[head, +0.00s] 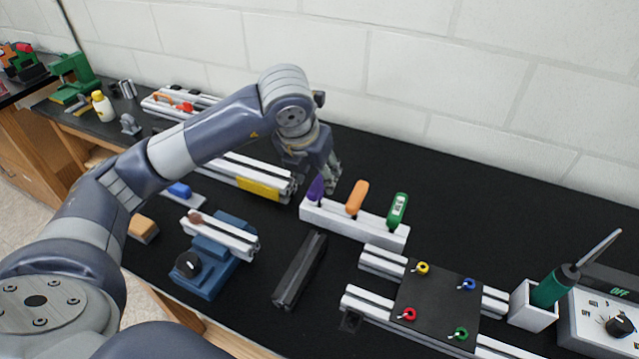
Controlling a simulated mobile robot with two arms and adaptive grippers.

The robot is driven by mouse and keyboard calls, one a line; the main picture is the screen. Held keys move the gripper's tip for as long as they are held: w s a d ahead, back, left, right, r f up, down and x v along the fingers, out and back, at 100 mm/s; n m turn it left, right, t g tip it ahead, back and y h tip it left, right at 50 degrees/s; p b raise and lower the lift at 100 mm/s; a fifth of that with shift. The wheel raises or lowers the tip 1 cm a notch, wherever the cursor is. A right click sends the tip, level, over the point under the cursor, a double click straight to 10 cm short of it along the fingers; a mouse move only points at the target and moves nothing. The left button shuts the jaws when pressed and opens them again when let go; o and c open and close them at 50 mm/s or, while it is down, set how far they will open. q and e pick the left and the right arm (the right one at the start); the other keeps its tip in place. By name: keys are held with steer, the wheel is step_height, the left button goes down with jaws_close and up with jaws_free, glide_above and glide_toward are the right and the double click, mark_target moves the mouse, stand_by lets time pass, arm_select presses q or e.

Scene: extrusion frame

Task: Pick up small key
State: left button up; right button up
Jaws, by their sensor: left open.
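A light rack (350,223) on the black bench holds three upright handled tools in a row. A purple handle (316,187) stands at the left end, an orange handle (357,197) in the middle, and a green handle (397,210) with a pale label at the right. The purple one looks the slimmest; no key size can be read. My left gripper (329,181) is open, pointing down right beside the purple handle. I cannot tell whether it touches or surrounds the handle. The tools' lower ends are hidden in the rack. My right gripper is out of view.
A dark bar (300,270) and a blue vise (212,262) stand in front of the rack. The bench behind the rack is clear up to the wall.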

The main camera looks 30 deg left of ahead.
mark_target(319, 181)
arm_select(q)
steer(key=shift+w+f, duration=0.15)
steer(key=shift+f, duration=0.15)
steer(key=p+x, duration=0.2)
steer(key=x, duration=0.1)
steer(key=shift+w+a+f, duration=0.1)
steer(key=shift+a+f, duration=0.05)
steer(key=shift+f, duration=0.05)
steer(key=shift+w+f, duration=0.25)
steer(key=shift+f, duration=0.2)
jaws_close()
